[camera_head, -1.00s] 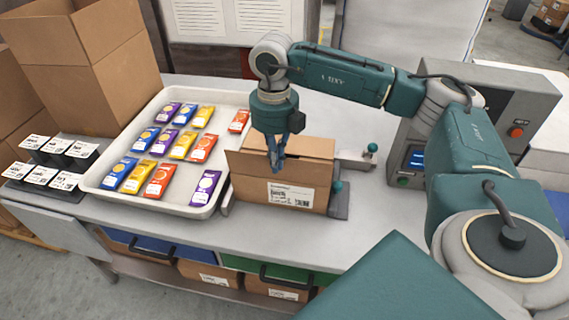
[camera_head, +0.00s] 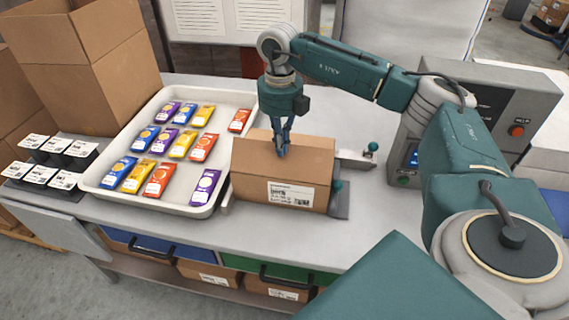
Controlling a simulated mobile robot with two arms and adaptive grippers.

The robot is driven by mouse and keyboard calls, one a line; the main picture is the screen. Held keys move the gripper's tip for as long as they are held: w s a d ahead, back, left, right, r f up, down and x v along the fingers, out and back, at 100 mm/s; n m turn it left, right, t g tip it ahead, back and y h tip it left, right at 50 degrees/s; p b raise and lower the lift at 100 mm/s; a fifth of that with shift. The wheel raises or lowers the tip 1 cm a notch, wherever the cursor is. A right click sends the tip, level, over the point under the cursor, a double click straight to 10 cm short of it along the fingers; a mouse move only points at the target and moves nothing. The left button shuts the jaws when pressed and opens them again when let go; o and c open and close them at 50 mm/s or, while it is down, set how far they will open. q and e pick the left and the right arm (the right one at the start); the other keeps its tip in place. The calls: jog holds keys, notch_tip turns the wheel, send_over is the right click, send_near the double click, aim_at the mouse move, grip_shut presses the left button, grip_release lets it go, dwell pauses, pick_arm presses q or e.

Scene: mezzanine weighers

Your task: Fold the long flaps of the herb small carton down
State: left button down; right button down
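The small carton (camera_head: 258,188) is brown, with a white label on its front face, and stands on the grey bench. Its top flaps (camera_head: 310,158) lie about flat across the top. I cannot tell whether they lie fully flush. My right gripper (camera_head: 281,154) points down over the middle of the carton's top. Its fingertips are together, at or just above the flaps, with nothing visible between them. The tips hide a small part of the top. My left gripper is not in view.
A white tray (camera_head: 91,184) with several coloured packets stands left of the carton. A tall open box (camera_head: 100,80) is behind it. Black label stands (camera_head: 66,181) are at the far left. A grey machine (camera_head: 500,110) stands at the right. Bench is clear in front.

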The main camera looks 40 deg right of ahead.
jog(key=shift+w+d+f, duration=0.15)
jog(key=shift+w+d, duration=0.15)
jog(key=shift+w+d+f, duration=0.2)
jog(key=shift+d+f, duration=0.05)
jog(key=shift+f, duration=0.15)
jog(key=shift+w+d+f+b, duration=0.5)
jog(key=shift+w+d+f, duration=0.05)
jog(key=shift+d+f, duration=0.1)
jog(key=shift+w+d+f+b, duration=0.2)
jog(key=shift+d+f+b, duration=0.1)
jog(key=shift+f, duration=0.25)
jog(key=shift+w+d+f+b, duration=0.2)
jog(key=shift+f+b, duration=0.1)
jog(key=shift+f, duration=0.35)
